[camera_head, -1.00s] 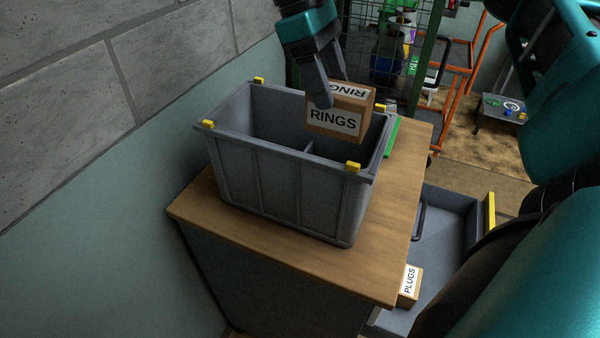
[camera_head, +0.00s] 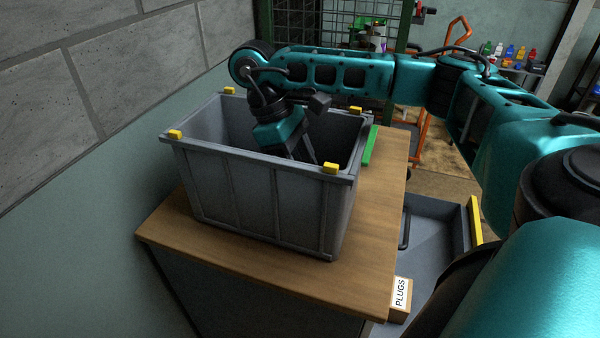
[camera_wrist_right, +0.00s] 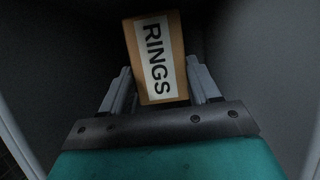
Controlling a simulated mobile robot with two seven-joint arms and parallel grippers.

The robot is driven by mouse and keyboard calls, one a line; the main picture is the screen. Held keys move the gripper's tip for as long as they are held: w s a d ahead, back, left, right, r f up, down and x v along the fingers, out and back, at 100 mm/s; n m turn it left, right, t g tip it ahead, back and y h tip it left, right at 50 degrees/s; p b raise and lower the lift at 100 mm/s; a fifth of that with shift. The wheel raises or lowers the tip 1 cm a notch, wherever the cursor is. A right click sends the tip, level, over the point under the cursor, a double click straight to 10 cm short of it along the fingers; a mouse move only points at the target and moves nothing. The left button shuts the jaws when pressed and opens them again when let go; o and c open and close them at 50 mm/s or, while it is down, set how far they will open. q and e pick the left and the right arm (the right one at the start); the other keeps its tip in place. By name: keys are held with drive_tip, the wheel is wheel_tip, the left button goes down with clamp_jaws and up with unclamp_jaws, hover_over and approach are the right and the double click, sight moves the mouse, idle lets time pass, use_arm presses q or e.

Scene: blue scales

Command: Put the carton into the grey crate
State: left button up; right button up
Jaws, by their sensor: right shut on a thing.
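The carton (camera_wrist_right: 157,58) is a brown box with a white label reading RINGS. It shows in the right wrist view between the two fingers of my right gripper (camera_wrist_right: 161,85), which is shut on it. In the head view my right gripper (camera_head: 305,150) reaches down inside the grey crate (camera_head: 255,205), and the crate's front wall hides the carton. The crate stands on a wooden top and has yellow corner pieces. I cannot tell whether the carton touches the crate floor. My left gripper is not in view.
The wooden top (camera_head: 385,215) has free room to the right of the crate. A green strip (camera_head: 371,146) lies beside the crate. An open grey drawer (camera_head: 437,240) sticks out at the right, with a box labelled PLUGS (camera_head: 400,293) in it. A block wall (camera_head: 110,70) stands at the left.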

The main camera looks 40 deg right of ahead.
drive_tip(key=shift+f, duration=1.85)
drive_tip(key=shift+f+b, duration=0.2)
drive_tip(key=shift+b, duration=0.15)
drive_tip(key=o, duration=1.3)
drive_tip(key=shift+r, duration=0.1)
drive_tip(key=shift+r+p, duration=0.25)
drive_tip(key=shift+p, duration=0.1)
drive_tip(key=p+v, duration=0.3)
drive_tip(key=v, duration=0.8)
drive_tip(key=shift+w+a+r, duration=0.1)
drive_tip(key=shift+w+r, duration=0.1)
drive_tip(key=shift+r, duration=0.15)
